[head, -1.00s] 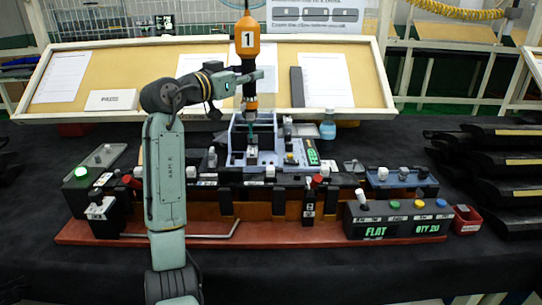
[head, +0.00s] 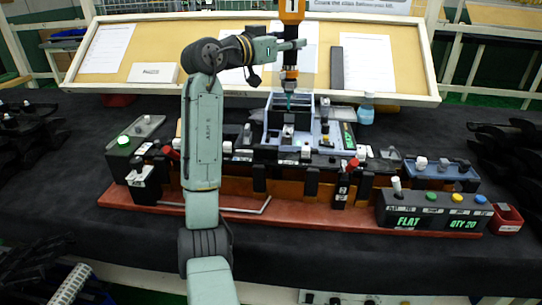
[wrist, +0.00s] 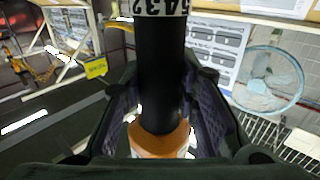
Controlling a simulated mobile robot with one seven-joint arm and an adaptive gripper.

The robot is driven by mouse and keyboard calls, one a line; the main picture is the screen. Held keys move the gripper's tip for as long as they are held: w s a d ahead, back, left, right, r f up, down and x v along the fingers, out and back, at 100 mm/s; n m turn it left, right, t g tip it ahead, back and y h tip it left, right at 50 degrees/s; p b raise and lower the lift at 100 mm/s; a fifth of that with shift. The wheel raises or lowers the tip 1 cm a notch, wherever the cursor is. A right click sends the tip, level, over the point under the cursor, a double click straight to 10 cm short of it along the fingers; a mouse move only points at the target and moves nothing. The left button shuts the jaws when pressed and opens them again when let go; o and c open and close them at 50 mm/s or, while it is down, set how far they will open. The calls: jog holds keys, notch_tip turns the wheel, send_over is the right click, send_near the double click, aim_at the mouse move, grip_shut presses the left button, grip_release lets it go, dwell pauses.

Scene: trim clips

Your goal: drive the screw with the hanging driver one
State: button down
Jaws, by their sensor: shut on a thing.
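The hanging driver marked 1 (head: 291,12) is upright, with an orange top, a black body and an orange lower collar. My gripper (head: 290,46) is shut around its black body. In the wrist view the black barrel (wrist: 161,80) with printed numbers stands between my two finger pads, with the orange collar (wrist: 160,136) beyond. The screw is too small to make out. Whether the bit touches anything cannot be told.
Toggle clamps and black blocks line the red-brown base (head: 330,217). A box reading FLAT and QTY 20 (head: 435,214) stands front right, beside a red bin (head: 506,219).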

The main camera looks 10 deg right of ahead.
jog(key=shift+r, duration=0.65)
jog(key=shift+s+d, duration=0.15)
jog(key=shift+s, duration=0.25)
jog(key=s+d, duration=0.4)
jog(key=s, duration=0.3)
jog(key=s+d, duration=0.3)
jog(key=s, duration=0.5)
notch_tip(320, 180, down, 6)
jog(key=b, duration=0.4)
jog(key=shift+d+f, duration=0.15)
jog(key=shift+d, duration=0.05)
jog(key=shift+f+b, duration=0.5)
jog(key=shift+f, duration=0.15)
dwell(1.3)
notch_tip(320, 180, up, 6)
jog(key=p, duration=0.5)
jog(key=shift+r, duration=0.15)
dwell(0.5)
